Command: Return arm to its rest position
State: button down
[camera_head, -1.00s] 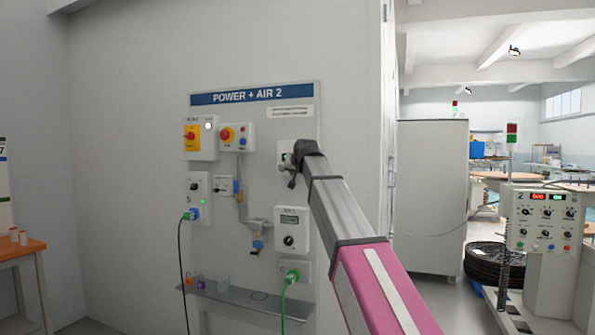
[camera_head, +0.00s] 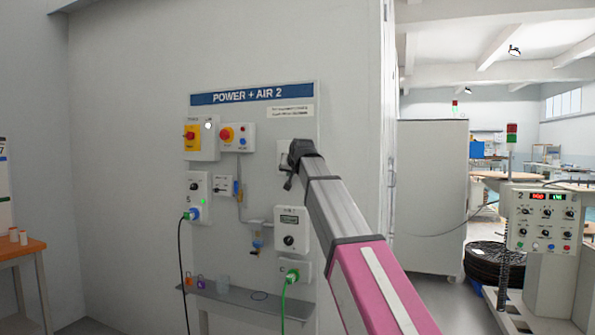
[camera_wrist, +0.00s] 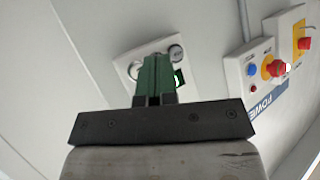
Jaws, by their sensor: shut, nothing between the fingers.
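My arm reaches up from the lower right in the head view, with pink and grey links. My gripper (camera_head: 291,172) is at its dark far end, in front of the right part of the POWER + AIR 2 board (camera_head: 237,98). The fingers are too small to make out there. In the wrist view my gripper (camera_wrist: 156,62) shows two green fingers closed together with nothing between them. Behind them is a pale wall unit (camera_wrist: 133,73) with round controls, partly hidden by the fingers. I cannot tell whether the fingertips touch it.
Switch boxes (camera_head: 237,136), a metered box (camera_head: 291,230) and a green plug (camera_head: 292,275) are on the board. A shelf (camera_head: 235,292) with small containers juts out below. A grey cabinet (camera_head: 430,195) and a control console (camera_head: 541,219) stand right. An orange table (camera_head: 22,246) is left.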

jog(key=s+d+f+g+h, duration=0.15)
jog(key=d+f, duration=0.25)
jog(key=f, duration=0.8)
jog(key=s+d+f+g, duration=0.2)
jog(key=s+d+f, duration=0.15)
jog(key=f, duration=0.85)
jog(key=s+d+f+g+h, duration=0.15)
jog(key=d+f, duration=0.25)
jog(key=f, duration=0.8)
jog(key=s+d+f+g, duration=0.2)
jog(key=s+d+f, duration=0.2)
jog(key=s+f, duration=0.4)
jog(key=s+d+f+g, duration=0.2)
jog(key=s+d+f, duration=0.2)
jog(key=s+f, duration=0.5)
jog(key=s+d+f+g, duration=0.2)
jog(key=s+d+f, duration=0.2)
jog(key=s+f, duration=0.4)
notch_tip(320, 180, down, 4)
jog(key=shift+s+f+m+g+h, duration=0.15)
jog(key=shift+m+g+h, duration=0.25)
